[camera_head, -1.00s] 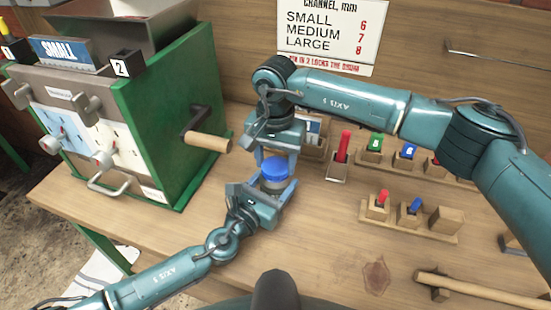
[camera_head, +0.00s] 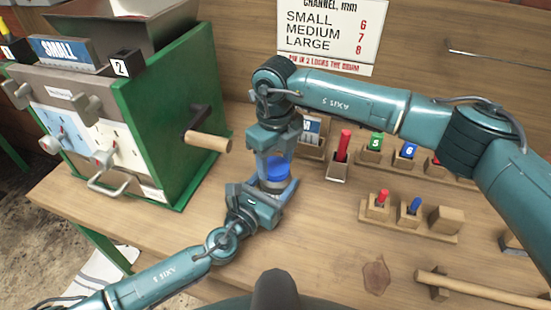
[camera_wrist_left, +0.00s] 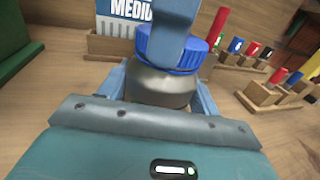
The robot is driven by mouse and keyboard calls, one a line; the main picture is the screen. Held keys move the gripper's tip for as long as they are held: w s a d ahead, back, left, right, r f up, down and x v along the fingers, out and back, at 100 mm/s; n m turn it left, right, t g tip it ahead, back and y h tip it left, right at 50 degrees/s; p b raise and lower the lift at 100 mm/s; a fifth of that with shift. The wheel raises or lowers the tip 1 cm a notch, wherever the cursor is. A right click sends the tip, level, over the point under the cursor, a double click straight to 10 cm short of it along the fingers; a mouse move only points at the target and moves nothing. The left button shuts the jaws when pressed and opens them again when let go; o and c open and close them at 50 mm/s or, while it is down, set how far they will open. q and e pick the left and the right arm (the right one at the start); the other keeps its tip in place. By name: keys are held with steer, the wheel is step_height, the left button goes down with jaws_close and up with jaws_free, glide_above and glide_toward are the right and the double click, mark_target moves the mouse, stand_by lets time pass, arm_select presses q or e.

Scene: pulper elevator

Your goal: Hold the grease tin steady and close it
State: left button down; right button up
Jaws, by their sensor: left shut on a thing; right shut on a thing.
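The grease tin (camera_wrist_left: 155,86) is a short grey metal tin standing upright on the bench. Its blue lid (camera_wrist_left: 186,58) is on top and looks about level. My left gripper (camera_head: 268,188) is shut on the tin's body, one finger on each side, as the left wrist view shows. My right gripper (camera_head: 275,165) reaches down from above and is shut on the lid; one of its fingers covers part of the lid in both views. The thread between lid and tin is too small to judge.
A green-sided machine (camera_head: 165,115) with a wooden-handled crank (camera_head: 208,141) stands left. Wooden blocks with coloured pegs (camera_head: 380,205) and a red peg (camera_head: 343,146) stand to the right. A wooden-handled tool (camera_head: 480,292) lies front right.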

steer(key=m, duration=0.3)
steer(key=shift+m, duration=0.4)
steer(key=o, duration=1.2)
steer(key=shift+c, duration=0.2)
steer(key=shift+r, duration=0.1)
step_height(320, 180, up, 12)
arm_select(q)
steer(key=shift+c, duration=1.3)
jaws_free()
steer(key=shift+s, duration=0.1)
